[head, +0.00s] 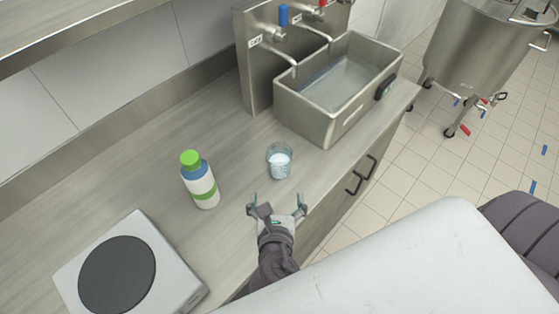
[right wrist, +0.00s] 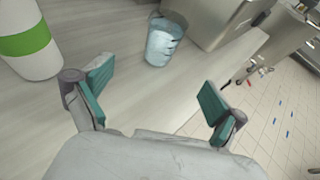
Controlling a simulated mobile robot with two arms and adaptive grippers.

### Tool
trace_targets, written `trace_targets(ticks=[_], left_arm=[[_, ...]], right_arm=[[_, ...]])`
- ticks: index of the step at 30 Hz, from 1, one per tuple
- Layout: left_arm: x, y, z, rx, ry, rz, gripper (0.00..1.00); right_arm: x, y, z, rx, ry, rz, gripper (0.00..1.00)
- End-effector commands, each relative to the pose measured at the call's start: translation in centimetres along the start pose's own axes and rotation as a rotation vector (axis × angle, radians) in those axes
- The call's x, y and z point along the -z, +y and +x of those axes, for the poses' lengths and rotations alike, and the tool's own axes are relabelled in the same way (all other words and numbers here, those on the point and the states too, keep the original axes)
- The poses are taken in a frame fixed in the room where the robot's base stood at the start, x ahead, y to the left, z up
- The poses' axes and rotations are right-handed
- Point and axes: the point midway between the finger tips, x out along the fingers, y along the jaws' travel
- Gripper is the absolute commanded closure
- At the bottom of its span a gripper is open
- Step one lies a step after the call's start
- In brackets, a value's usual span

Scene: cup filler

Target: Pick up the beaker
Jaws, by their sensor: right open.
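A clear glass beaker (head: 280,161) with pale contents stands upright on the counter, in front of the sink. It also shows in the right wrist view (right wrist: 163,42), beyond the fingers and roughly between them. My right gripper (head: 276,202) is open and empty, on the near side of the beaker and apart from it. Its two teal-padded fingers (right wrist: 157,90) are spread wide in the right wrist view. My left gripper is not in view.
A white bottle with a green cap (head: 201,182) stands left of the beaker. A hot plate (head: 118,272) sits at the front left of the counter. A metal sink (head: 335,88) with taps is behind the beaker. A steel tank (head: 480,50) stands on the tiled floor. Bare counter surrounds the beaker.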

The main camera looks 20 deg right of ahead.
Motion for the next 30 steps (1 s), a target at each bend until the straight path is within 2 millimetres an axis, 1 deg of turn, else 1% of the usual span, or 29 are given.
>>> trace_targets(ticks=[4,9,12,19,24,27,30], left_arm=[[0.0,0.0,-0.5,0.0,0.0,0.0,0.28],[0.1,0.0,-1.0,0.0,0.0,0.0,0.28],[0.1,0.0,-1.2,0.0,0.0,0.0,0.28],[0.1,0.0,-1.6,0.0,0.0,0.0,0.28],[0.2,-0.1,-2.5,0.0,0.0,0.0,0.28],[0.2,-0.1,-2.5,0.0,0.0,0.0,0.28],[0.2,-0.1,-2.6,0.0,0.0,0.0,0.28]], right_arm=[[-0.3,0.0,2.4,0.002,-0.006,-0.007,0.04],[-0.3,-0.1,5.8,0.002,-0.003,-0.005,0.04],[-0.2,-0.1,7.3,0.001,-0.003,-0.004,0.04],[-0.1,-0.1,8.9,0.002,-0.002,-0.003,0.04],[-0.1,-0.4,11.4,0.003,-0.001,-0.003,0.04],[0.0,-0.4,12.8,0.002,-0.001,-0.002,0.04],[0.1,-0.3,13.4,0.001,0.0,-0.001,0.04]])
